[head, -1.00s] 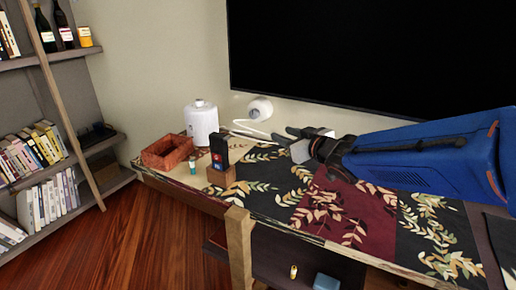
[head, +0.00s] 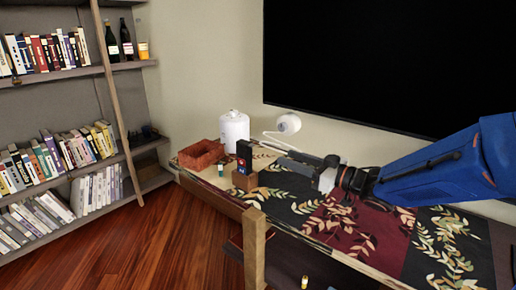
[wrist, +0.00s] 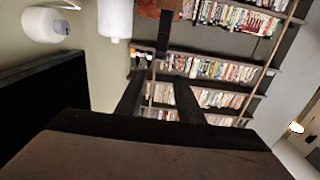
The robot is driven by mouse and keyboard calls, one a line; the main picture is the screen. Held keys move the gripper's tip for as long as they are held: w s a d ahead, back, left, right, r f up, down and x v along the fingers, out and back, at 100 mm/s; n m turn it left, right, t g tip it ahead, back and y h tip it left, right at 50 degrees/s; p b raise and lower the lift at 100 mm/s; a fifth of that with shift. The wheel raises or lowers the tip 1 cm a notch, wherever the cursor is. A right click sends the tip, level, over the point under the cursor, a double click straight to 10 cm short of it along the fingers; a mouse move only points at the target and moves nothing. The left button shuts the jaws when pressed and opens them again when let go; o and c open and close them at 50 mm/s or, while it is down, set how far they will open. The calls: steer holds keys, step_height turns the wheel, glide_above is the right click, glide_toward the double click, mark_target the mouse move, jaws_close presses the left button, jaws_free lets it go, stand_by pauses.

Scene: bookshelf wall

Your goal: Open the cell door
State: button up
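No cell door can be made out in either view. My gripper (head: 290,160) is above the patterned table top, pointing left, just right of a black upright object (head: 244,155) in a small wooden block (head: 245,179). In the wrist view my gripper (wrist: 160,85) shows two dark fingers spread apart with nothing held between them. A narrow dark object (wrist: 162,42) shows beyond the fingertips.
A reddish box (head: 201,154), a white canister (head: 234,128) and a white round device (head: 288,123) stand on the table (head: 330,222). A large black screen (head: 370,60) is behind. Bookshelves (head: 75,170) fill the left; wooden floor (head: 150,245) is clear.

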mark_target(246, 145)
steer(key=x, duration=1.3)
steer(key=shift+w+a, duration=0.2)
steer(key=shift+a, duration=0.05)
jaws_close()
